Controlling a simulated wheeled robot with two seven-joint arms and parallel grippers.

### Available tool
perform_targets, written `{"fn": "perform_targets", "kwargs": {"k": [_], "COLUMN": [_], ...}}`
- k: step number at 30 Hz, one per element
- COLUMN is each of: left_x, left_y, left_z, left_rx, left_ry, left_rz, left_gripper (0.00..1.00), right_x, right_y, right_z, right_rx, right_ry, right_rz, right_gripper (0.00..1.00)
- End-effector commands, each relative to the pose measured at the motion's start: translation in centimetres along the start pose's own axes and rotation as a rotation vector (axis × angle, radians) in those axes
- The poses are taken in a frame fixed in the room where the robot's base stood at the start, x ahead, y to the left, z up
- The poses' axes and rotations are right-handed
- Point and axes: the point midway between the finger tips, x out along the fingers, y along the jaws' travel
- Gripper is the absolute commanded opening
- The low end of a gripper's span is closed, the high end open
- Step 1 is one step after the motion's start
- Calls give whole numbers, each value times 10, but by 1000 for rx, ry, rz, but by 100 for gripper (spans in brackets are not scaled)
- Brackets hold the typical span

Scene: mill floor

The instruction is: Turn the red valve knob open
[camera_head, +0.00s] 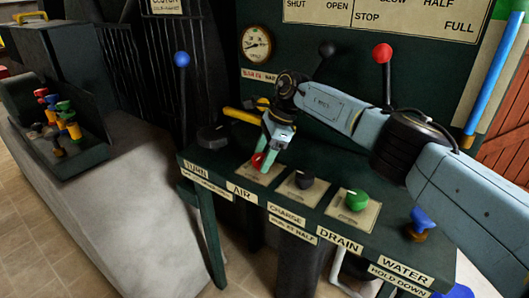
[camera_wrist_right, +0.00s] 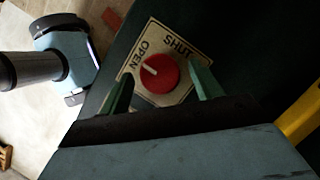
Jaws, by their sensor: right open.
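The red valve knob (camera_head: 257,160) sits on a pale plate at the AIR label of the green bench. In the right wrist view the red knob (camera_wrist_right: 160,76) is in the middle of a plate (camera_wrist_right: 184,48) marked OPEN and SHUT. Its white mark points up and left, toward the word OPEN. My right gripper (camera_head: 266,152) is open above the knob. In the wrist view its two green fingers stand on either side of the knob, with gaps that appear to show; contact cannot be told.
A black knob (camera_head: 307,179), a green knob (camera_head: 354,199) and a blue handle (camera_head: 421,220) line the bench to the right. Levers with blue (camera_head: 182,59), black (camera_head: 327,49) and red (camera_head: 382,53) balls rise behind. A yellow bar (camera_head: 243,115) lies close behind the gripper.

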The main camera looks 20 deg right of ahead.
Motion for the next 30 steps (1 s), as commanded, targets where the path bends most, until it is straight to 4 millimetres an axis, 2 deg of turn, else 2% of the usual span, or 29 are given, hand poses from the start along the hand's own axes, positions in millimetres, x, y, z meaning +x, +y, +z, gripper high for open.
{"fn": "perform_targets", "kwargs": {"k": [5, 15, 19, 24, 30], "left_x": [2, 46, 60, 70, 74], "left_y": [-4, -22, -28, -34, -35], "left_z": [-4, 18, 28, 36, 39], "left_rx": [4, 15, 17, 18, 19], "left_ry": [7, -32, -43, -51, -51], "left_rz": [-8, -36, -44, -51, -52], "left_gripper": [36, 36, 36, 36, 36], "right_x": [-13, -88, -112, -129, -134], "right_y": [-1, -1, 0, 0, 0], "right_z": [0, 1, 1, 0, 0], "right_rx": [0, 0, 1, 1, 0], "right_ry": [-1, 0, -1, 0, 0], "right_rz": [-2, -4, -3, -1, 0], "right_gripper": [64, 64, 64, 64, 64]}}
